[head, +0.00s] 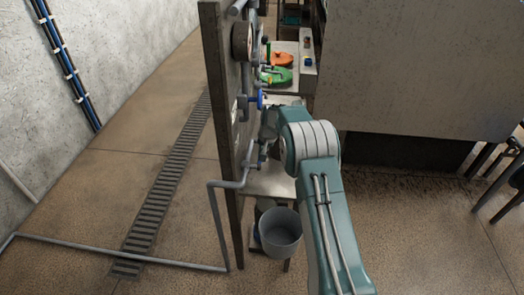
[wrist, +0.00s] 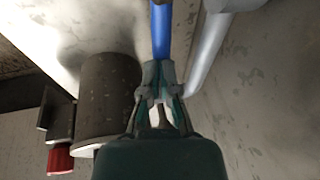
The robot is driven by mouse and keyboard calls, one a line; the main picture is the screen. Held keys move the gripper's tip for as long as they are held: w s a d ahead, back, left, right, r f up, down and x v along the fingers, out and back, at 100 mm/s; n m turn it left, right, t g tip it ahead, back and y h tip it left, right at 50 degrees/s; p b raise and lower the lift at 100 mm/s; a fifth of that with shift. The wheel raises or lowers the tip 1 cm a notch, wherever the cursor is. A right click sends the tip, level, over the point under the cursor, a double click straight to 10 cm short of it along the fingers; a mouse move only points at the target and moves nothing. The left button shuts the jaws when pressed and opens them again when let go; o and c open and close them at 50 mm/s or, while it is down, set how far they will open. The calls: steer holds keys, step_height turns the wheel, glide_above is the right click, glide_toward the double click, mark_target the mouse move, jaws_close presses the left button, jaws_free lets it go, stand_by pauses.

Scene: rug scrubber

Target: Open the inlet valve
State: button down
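A blue valve handle (head: 261,100) sticks out from the upright panel (head: 222,110) in the head view. In the wrist view the blue handle (wrist: 161,30) runs down from the top edge to my fingertips. My gripper (wrist: 160,72) has its two fingers close together at the handle's lower end, one on each side, and appears closed on it. The fingertips hide that end of the handle. In the head view my arm's wrist hides most of the gripper. I cannot tell from the pictures whether this is the inlet valve.
Orange (head: 282,59) and green (head: 277,75) items lie on a shelf behind the valve. A grey bucket (head: 280,235) stands below. A pipe (head: 218,225) runs along the panel's front. A dark cylinder (wrist: 107,95) and red knob (wrist: 60,158) are left of my gripper.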

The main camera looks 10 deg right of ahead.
step_height(320, 180, up, 14)
steer(key=d, duration=0.2)
steer(key=shift+s+d+f, duration=0.2)
steer(key=shift+s+f, duration=0.05)
steer(key=v, duration=0.9)
steer(key=s+a+r+n, duration=0.1)
steer(key=s+r, duration=0.3)
steer(key=s, duration=0.3)
steer(key=s+a+r+t, duration=0.1)
steer(key=s+r, duration=0.3)
steer(key=s, duration=0.3)
steer(key=s+a+r+n, duration=0.1)
steer(key=s+r, duration=0.3)
steer(key=s, duration=0.3)
steer(key=s+f, duration=0.3)
steer(key=s, duration=0.8)
steer(key=s+f+n+t+h, duration=0.1)
steer(key=s+f, duration=0.2)
steer(key=s, duration=0.8)
steer(key=shift+s+a+f, duration=0.3)
steer(key=shift+a+f, duration=0.05)
steer(key=shift+a, duration=0.1)
